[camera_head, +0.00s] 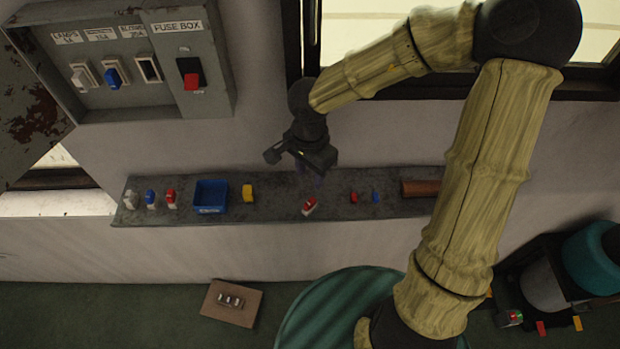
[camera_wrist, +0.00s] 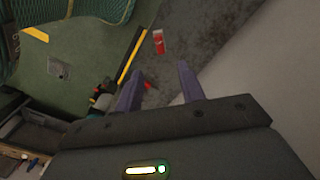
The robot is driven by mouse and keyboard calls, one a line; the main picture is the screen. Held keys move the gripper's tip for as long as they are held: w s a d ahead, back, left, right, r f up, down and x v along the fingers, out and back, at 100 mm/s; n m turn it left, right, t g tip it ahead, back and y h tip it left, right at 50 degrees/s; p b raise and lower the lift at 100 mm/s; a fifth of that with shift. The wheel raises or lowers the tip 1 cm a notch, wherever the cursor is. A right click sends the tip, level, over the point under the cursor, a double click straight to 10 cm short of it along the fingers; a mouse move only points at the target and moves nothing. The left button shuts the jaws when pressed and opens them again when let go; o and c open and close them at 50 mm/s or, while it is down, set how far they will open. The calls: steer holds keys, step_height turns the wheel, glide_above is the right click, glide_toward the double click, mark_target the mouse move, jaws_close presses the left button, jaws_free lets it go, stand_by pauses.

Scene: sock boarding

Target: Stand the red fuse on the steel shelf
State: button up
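A red fuse (camera_head: 309,206) with a white part lies at a slant near the front edge of the steel shelf (camera_head: 275,207). In the wrist view a red and white piece that looks like this fuse (camera_wrist: 158,41) is beyond my fingertips, apart from them. My gripper (camera_head: 311,175) hangs above the shelf, just behind and above the fuse in the head view. In the wrist view its two fingers (camera_wrist: 160,68) are spread with nothing held between them. Another red fuse (camera_head: 170,197) stands at the shelf's left end.
White (camera_head: 130,199) and blue (camera_head: 151,198) fuses, a blue bin (camera_head: 210,197) and a yellow piece (camera_head: 247,193) are left on the shelf. Small red (camera_head: 353,197) and blue (camera_head: 375,197) pieces and a brown cylinder (camera_head: 420,188) are right. The fuse box (camera_head: 125,70) hangs above.

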stand_by(0.6)
steer(key=w+d+r+n+t, duration=0.2)
steer(key=w+d+n+t, duration=0.1)
steer(key=w+t, duration=0.4)
steer(key=s+d+n+g, duration=0.2)
steer(key=s+d+n, duration=0.1)
steer(key=s, duration=0.3)
steer(key=s+d+r+n+g, duration=0.1)
steer(key=s+d+n+g, duration=0.1)
steer(key=s+d, duration=0.3)
steer(key=shift+s+d+r+n, duration=0.2)
steer(key=shift+s+d+n, duration=0.15)
steer(key=shift+s+n, duration=0.55)
steer(key=shift+s, duration=0.15)
